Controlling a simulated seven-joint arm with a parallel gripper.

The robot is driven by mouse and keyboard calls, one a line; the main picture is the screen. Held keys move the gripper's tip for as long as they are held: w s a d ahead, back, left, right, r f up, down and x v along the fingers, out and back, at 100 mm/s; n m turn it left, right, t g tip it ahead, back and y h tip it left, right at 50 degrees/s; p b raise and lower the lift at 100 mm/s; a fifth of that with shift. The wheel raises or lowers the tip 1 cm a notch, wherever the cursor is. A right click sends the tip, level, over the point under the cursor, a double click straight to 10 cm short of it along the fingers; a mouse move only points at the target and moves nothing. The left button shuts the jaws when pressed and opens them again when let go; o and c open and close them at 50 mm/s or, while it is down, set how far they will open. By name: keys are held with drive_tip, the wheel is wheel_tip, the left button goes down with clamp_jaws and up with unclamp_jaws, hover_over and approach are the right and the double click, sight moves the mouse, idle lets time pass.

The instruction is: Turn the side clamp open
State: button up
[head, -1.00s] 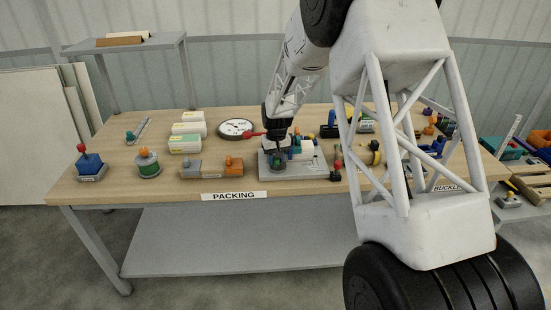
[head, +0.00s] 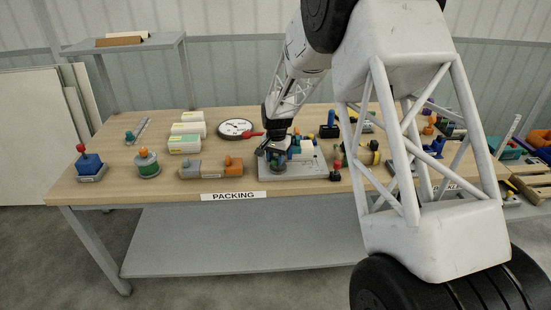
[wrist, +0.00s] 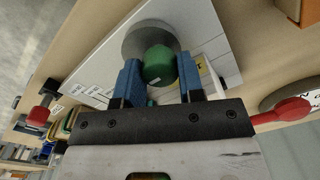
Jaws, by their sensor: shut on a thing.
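A pale grey plate (head: 315,171) lies near the front middle of the packing table, and it also shows in the wrist view (wrist: 212,42). In the wrist view a round green knob (wrist: 158,64) stands over a grey disc (wrist: 140,36) on this plate. My gripper (wrist: 160,72) has its two blue fingers on either side of the green knob, shut on it. In the head view my gripper (head: 277,155) is low over the plate's left end and largely hides the knob. I cannot tell from these views how far the clamp is turned.
A dial gauge with a red handle (head: 252,134) lies behind the plate. A grey and orange block pair (head: 210,168) sits to the left, and a red-topped black piece (head: 336,170) is close on the right. The table's front edge with the PACKING label (head: 233,196) is near.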

sight(276, 158)
drive_tip(key=shift+r, duration=0.1)
idle(0.3)
drive_tip(key=o, duration=0.6)
drive_tip(key=shift+o, duration=0.2)
drive_tip(key=shift+d+r, duration=0.1)
drive_tip(key=shift+r, duration=3.75)
